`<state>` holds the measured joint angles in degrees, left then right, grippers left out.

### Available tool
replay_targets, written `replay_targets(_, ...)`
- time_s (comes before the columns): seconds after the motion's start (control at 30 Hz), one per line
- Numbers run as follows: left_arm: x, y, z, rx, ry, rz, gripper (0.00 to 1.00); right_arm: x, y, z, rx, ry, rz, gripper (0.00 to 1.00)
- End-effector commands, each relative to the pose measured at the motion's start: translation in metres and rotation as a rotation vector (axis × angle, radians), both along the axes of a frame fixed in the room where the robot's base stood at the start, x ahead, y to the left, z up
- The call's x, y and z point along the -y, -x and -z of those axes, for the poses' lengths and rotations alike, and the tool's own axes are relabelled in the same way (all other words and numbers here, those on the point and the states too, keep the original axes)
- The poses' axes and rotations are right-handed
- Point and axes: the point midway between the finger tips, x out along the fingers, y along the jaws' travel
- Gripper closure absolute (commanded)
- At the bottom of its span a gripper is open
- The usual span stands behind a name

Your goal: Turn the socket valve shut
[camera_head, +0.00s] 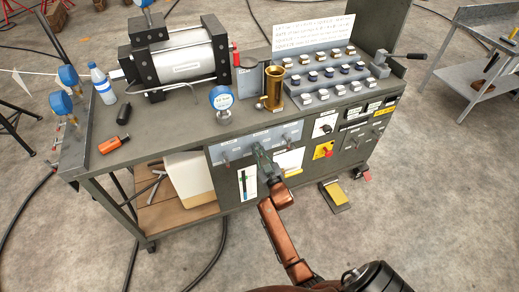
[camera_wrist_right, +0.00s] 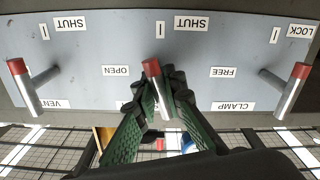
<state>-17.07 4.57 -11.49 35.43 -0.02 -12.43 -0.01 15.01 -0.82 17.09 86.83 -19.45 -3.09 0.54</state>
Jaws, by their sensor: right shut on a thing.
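The control panel (camera_head: 240,146) on the bench front carries three silver levers with red ends. In the right wrist view, which shows the panel upside down, my right gripper (camera_wrist_right: 165,100) is shut on the middle lever (camera_wrist_right: 153,72), its green fingers on both sides. This lever has an OPEN label (camera_wrist_right: 115,70) at its left and a SHUT label (camera_wrist_right: 190,24) above; its name plate is mostly hidden by the fingers. In the head view my right gripper (camera_head: 264,160) reaches the panel's middle. My left gripper is out of view.
A gauge (camera_head: 221,98) and brass cylinder (camera_head: 273,88) stand on the bench top (camera_head: 170,125). A yellow pedal (camera_head: 335,196) lies on the floor at the bench front.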

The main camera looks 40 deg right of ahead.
Motion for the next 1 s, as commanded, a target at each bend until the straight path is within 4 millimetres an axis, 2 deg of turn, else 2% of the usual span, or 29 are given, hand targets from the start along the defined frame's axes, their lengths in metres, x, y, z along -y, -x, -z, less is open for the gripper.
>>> replay_targets(0.2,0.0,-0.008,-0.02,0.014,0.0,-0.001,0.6,-0.001,0.001,-0.001,0.038,-0.178,0.0,1.0)
replay_targets(0.5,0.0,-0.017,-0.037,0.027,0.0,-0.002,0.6,-0.001,0.001,0.001,0.083,-0.374,0.0,1.0)
replay_targets(1.0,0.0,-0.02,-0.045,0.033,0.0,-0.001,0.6,0.0,0.001,0.003,0.11,-0.485,0.0,1.0)
